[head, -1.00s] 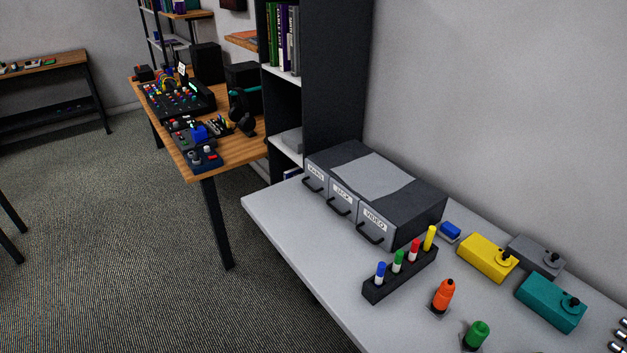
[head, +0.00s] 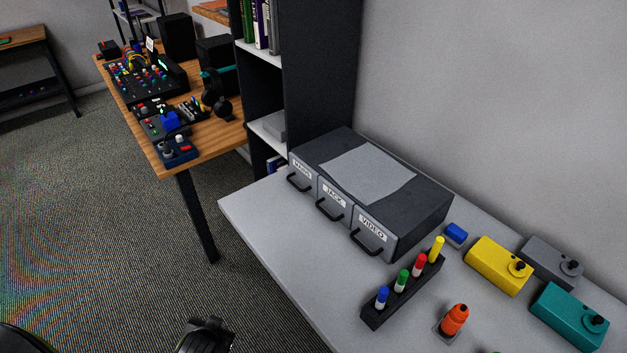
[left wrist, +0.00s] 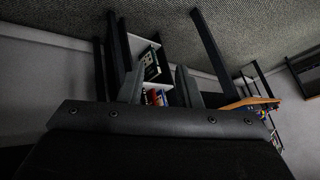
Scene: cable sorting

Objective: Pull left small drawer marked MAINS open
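A dark grey drawer unit (head: 420,205) stands on the grey table against the wall, with three small drawers side by side. The drawer labelled MAINS (head: 301,172) is the leftmost and looks closed, its black bar handle facing the front. The JACK drawer (head: 332,198) and the VIDEO drawer (head: 372,233) are also closed. A dark part of my left arm shows at the bottom left of the head view, well short of the drawers. In the left wrist view my left gripper (left wrist: 158,78) has its two fingers apart with nothing between them. My right gripper is out of view.
A marker rack (head: 402,290) stands in front of the VIDEO drawer. An orange bottle (head: 455,320), a blue block (head: 456,234) and yellow, grey and teal boxes lie to the right. The table (head: 262,210) is clear before the MAINS drawer. A dark shelf (head: 322,75) stands behind.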

